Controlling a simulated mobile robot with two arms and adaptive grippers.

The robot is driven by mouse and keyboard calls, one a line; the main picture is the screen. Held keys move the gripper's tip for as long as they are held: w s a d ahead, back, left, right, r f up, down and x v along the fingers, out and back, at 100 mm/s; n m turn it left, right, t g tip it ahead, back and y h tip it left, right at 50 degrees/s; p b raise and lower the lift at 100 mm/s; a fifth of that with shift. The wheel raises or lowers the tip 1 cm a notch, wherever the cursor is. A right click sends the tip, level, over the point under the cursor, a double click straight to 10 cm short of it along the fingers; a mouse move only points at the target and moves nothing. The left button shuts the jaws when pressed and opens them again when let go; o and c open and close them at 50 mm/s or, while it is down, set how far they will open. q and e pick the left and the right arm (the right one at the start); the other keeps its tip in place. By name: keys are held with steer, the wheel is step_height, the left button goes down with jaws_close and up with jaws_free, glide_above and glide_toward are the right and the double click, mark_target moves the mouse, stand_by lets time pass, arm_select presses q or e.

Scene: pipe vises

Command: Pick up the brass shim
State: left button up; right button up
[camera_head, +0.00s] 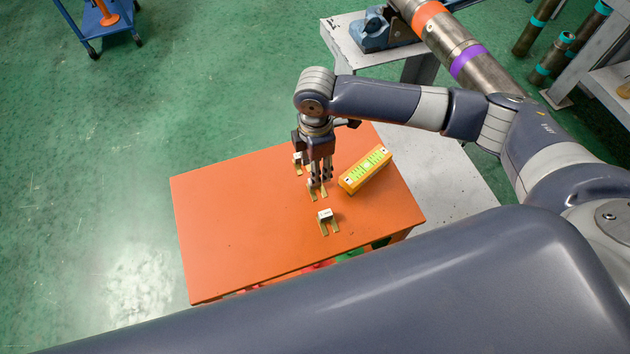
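Three small brass fork-shaped shims are on the orange table top (225,230). The nearest brass shim (327,223) has a white label block and two prongs toward the front, and lies clear of the gripper. Another brass shim (297,162) is farther back and partly hidden by the gripper. The middle brass shim (318,194) is right at the fingertips, with its upper part hidden. My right gripper (319,181) comes in from the right and points down at it. Its fingers look close together; whether they grip the shim cannot be seen. My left gripper is out of view.
A yellow-orange box (366,170) with green markings stands just right of the gripper. A grey bench (350,50) with a blue vise (383,30) and a large pipe (455,50) is behind. The table's left half is bare. A blue cart (103,18) stands far left.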

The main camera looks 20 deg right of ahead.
mark_target(317, 188)
steer(key=shift+w+f, duration=0.1)
steer(key=shift+f, duration=0.3)
steer(key=f, duration=0.1)
steer(key=f+p, duration=0.1)
steer(key=f, duration=0.1)
steer(key=shift+s+d+f, duration=0.25)
steer(key=shift+d+f, duration=0.05)
steer(key=shift+f, duration=0.55)
steer(key=shift+w, duration=0.1)
steer(key=c, duration=0.4)
jaws_close()
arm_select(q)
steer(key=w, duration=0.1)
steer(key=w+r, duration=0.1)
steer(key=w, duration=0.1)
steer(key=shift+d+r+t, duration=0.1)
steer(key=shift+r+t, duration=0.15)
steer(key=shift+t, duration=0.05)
